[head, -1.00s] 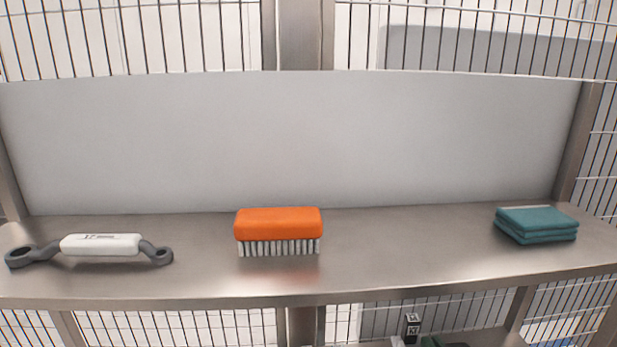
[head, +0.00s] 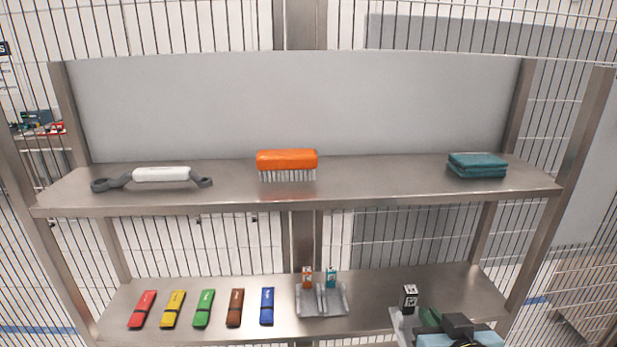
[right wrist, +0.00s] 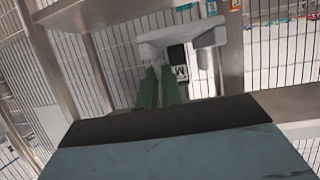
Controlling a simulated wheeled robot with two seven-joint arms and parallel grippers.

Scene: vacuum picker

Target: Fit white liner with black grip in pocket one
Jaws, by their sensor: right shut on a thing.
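My right gripper (head: 431,322) is at the lower right of the head view, its green fingers beside the black grip. In the right wrist view the green fingers (right wrist: 160,86) are close together at the black grip (right wrist: 178,56). The black grip (head: 410,296) has white markings and stands up from the pale liner (head: 397,321). The liner also shows in the right wrist view (right wrist: 182,36), behind the fingertips. I cannot tell whether it touches the shelf. A grey two-pocket tray (head: 322,313) stands to the left, with orange and teal tags (head: 331,278) at its back. My left gripper is not in view.
Several colored blocks, from red (head: 142,309) to blue (head: 267,306), lie left of the tray on the lower shelf (head: 370,285). The upper shelf (head: 380,185) holds a grey-and-white tool (head: 161,174), an orange brush (head: 287,160) and folded teal cloths (head: 477,166). Posts (head: 560,190) flank the shelves.

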